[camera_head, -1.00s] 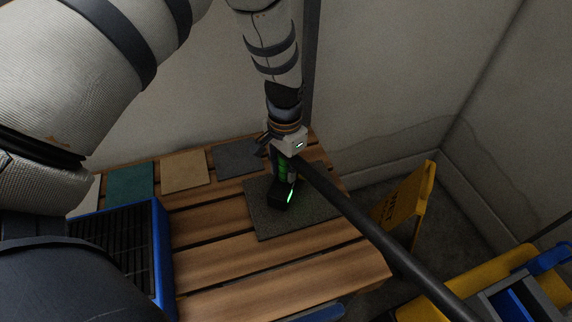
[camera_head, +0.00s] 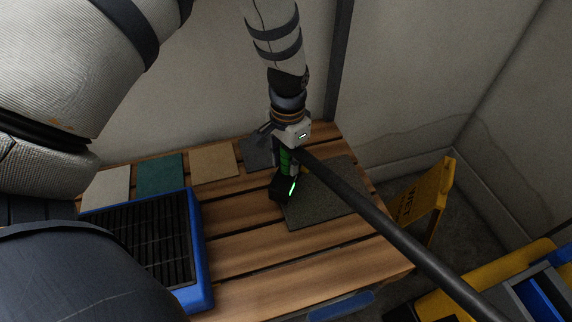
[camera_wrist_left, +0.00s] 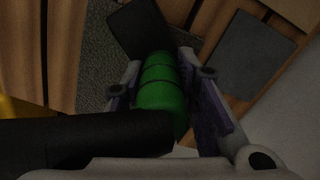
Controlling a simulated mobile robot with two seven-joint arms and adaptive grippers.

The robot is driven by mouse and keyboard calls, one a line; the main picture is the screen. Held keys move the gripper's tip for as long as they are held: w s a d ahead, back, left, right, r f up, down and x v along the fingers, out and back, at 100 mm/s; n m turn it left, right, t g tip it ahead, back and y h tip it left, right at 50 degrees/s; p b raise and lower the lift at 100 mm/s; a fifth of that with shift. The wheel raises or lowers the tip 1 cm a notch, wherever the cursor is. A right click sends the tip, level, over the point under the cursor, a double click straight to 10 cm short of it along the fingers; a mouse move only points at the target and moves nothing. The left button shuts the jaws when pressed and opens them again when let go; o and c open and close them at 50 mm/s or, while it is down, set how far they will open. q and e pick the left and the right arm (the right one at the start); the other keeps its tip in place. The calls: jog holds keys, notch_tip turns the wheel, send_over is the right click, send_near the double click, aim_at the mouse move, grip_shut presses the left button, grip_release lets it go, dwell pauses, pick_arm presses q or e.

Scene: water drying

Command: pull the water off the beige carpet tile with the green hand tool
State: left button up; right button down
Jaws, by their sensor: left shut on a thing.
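My left gripper (camera_head: 285,150) is shut on the green hand tool (camera_head: 283,164), which points down with its black head low over the left edge of a dark grey speckled tile (camera_head: 330,200). Whether the head touches anything is unclear. In the left wrist view, the green grip (camera_wrist_left: 160,92) sits between the fingers, with the black head (camera_wrist_left: 140,28) beyond. The beige carpet tile (camera_head: 213,163) lies flat at the back of the slatted wooden table, left of the tool and apart from it. No water can be made out on it. My right gripper is out of view.
A thick black tube (camera_head: 385,232) runs from the tool to the lower right. White (camera_head: 106,187), green (camera_head: 160,174) and grey (camera_head: 254,152) tiles flank the beige one. A blue-framed grate (camera_head: 200,250) is front left. A yellow sign (camera_head: 427,198) stands beyond the table's right edge.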

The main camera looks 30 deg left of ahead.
aim_at(288, 150)
pick_arm(q)
jog(key=shift+w+d+r, duration=0.1)
jog(key=shift+w+r, duration=0.05)
jog(key=shift+r, duration=0.4)
notch_tip(288, 150, up, 2)
jog(key=shift+r, duration=1.25)
